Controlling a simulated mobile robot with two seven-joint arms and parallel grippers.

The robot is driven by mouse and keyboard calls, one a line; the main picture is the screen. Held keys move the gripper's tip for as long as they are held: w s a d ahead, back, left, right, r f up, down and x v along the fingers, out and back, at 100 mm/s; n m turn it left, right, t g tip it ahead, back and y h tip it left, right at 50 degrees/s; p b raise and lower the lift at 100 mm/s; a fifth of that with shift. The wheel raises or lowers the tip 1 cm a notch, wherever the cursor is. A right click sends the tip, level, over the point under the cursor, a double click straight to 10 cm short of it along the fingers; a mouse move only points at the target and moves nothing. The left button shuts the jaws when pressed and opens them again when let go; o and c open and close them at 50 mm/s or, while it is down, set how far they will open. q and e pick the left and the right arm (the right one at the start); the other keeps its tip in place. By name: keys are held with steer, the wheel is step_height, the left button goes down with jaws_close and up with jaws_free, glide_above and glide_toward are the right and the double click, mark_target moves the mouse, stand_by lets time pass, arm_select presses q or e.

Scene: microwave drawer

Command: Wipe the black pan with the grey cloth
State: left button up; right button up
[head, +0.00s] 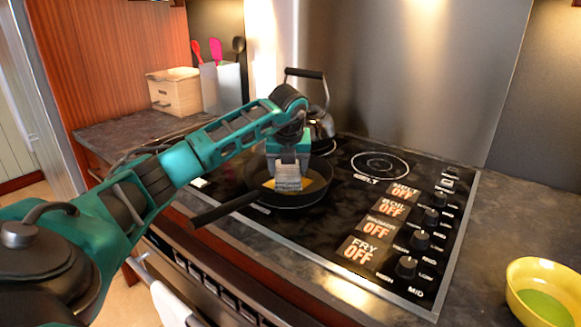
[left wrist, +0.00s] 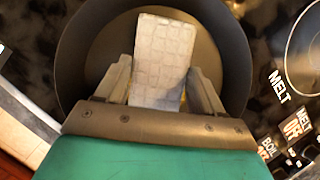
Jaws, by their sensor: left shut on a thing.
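The black pan (head: 310,199) sits on the left part of the cooktop, its handle (head: 225,208) pointing toward the front left. It also shows from above in the left wrist view (left wrist: 73,62). My left gripper (head: 288,165) points down into the pan and is shut on the grey cloth (head: 288,184). In the left wrist view the cloth (left wrist: 163,58) is a pale, tile-patterned piece between the fingers (left wrist: 160,85), over the pan's inside. A yellow-orange patch (head: 318,182) shows in the pan beside the cloth. Whether the cloth touches the pan's bottom is unclear. My right gripper is out of view.
A metal kettle (head: 323,125) stands behind the pan. Control knobs (head: 406,266) line the cooktop's right side. A yellow bowl (head: 545,277) with something green is at the lower right. A wooden box (head: 175,92) and a utensil holder (head: 222,87) stand at the back left.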

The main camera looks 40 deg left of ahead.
mark_target(289, 177)
arm_select(q)
steer(key=shift+w+d+f+p, duration=0.1)
steer(key=shift+d+p, duration=0.25)
steer(key=shift+d, duration=1)
steer(key=shift+a, duration=1.4)
steer(key=shift+d, duration=1.4)
steer(key=shift+p, duration=0.3)
steer(key=shift+r+p, duration=0.3)
steer(key=shift+r, duration=0.15)
steer(key=shift+s+d, duration=0.15)
steer(key=shift+s, duration=1.2)
steer(key=shift+f+b, duration=0.2)
steer(key=shift+b, duration=0.1)
